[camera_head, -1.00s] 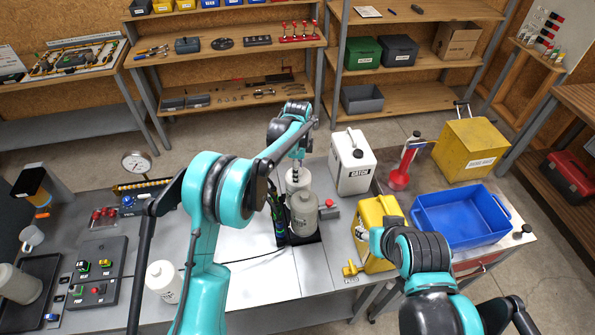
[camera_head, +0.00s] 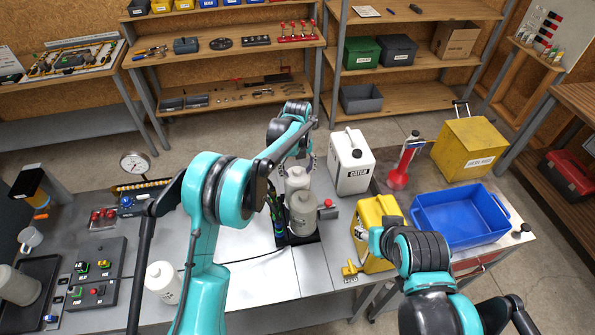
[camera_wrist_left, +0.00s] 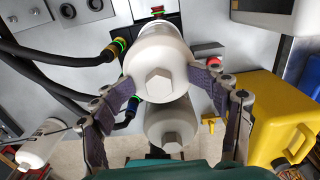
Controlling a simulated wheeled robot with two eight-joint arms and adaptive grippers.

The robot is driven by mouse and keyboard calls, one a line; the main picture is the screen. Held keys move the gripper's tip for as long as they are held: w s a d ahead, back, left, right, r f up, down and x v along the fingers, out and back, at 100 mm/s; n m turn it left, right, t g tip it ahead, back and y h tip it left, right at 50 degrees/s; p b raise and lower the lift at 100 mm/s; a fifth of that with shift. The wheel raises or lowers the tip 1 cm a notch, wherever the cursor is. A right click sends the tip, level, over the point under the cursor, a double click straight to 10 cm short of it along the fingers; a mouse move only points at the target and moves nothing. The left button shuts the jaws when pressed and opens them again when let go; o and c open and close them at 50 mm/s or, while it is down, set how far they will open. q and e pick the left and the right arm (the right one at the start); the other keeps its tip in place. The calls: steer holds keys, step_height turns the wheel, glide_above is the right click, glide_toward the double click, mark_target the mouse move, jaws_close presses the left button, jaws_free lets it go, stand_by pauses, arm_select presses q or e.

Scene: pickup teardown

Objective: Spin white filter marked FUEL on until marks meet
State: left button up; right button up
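A white filter (camera_head: 297,180) stands upright at the back of the dark filter stand on the bench. In the left wrist view its hex-topped end (camera_wrist_left: 158,84) faces me. No FUEL label or alignment marks can be read. My left gripper (camera_head: 298,165) is around this filter from above, and in the wrist view its two pads (camera_wrist_left: 160,82) meet the filter's sides. A greyer filter (camera_head: 303,212) stands just in front of it, also in the wrist view (camera_wrist_left: 170,128).
Another white canister (camera_head: 163,281) stands front left. A white CATCH jug (camera_head: 352,165), a yellow jug (camera_head: 379,232) and a blue tray (camera_head: 462,217) are to the right. Black hoses (camera_wrist_left: 60,58) run left of the filter. A red button (camera_head: 329,203) is close on the right.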

arm_select(q)
steer(key=shift+r+p, duration=0.65)
steer(key=shift+r, duration=1.1)
steer(key=o, duration=0.6)
step_height(320, 180, up, 12)
